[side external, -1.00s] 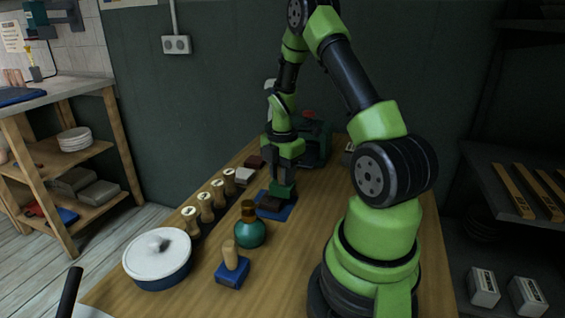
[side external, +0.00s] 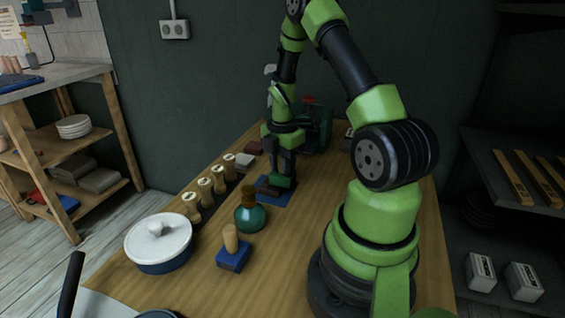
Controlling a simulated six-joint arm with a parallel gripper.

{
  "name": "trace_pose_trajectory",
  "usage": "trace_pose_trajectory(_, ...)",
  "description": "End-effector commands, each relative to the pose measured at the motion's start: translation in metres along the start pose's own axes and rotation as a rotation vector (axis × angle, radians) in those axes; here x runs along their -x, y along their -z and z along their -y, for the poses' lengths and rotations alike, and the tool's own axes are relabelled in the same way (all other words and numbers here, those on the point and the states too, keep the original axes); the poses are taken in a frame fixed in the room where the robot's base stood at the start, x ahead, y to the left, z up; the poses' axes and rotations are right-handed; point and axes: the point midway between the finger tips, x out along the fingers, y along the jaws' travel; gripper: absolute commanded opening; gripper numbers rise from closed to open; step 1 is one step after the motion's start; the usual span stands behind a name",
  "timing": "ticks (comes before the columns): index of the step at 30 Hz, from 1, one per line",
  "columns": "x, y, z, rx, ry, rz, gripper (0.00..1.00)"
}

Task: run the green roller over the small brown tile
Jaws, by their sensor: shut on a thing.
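My gripper (side external: 280,168) points down over the middle of the table, shut on the green roller (side external: 283,182). The small brown tile (side external: 268,188) looks dark and lies on a blue mat (side external: 277,204). The roller is at the tile's right and far side. It seems to be at or just over the tile's surface; I cannot tell whether they touch. The gripper and roller hide part of the tile and mat.
A teal bottle (side external: 251,217) stands just in front of the mat. Several wooden-handled stamps (side external: 205,188) line the left edge. A white-lidded pot (side external: 158,243) and a blue stamp block (side external: 233,257) stand nearer.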

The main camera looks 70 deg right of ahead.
Motion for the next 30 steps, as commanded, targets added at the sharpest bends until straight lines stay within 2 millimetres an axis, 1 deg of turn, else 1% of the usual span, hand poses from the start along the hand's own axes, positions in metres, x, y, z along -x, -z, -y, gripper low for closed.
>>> trace_pose_trajectory(22,-0.0077,0.0000,-0.0004,-0.001,0.000,0.000,0.02)
trace_pose_trajectory(30,-0.0071,0.0021,-0.0053,0.002,-0.001,0.001,0.02)
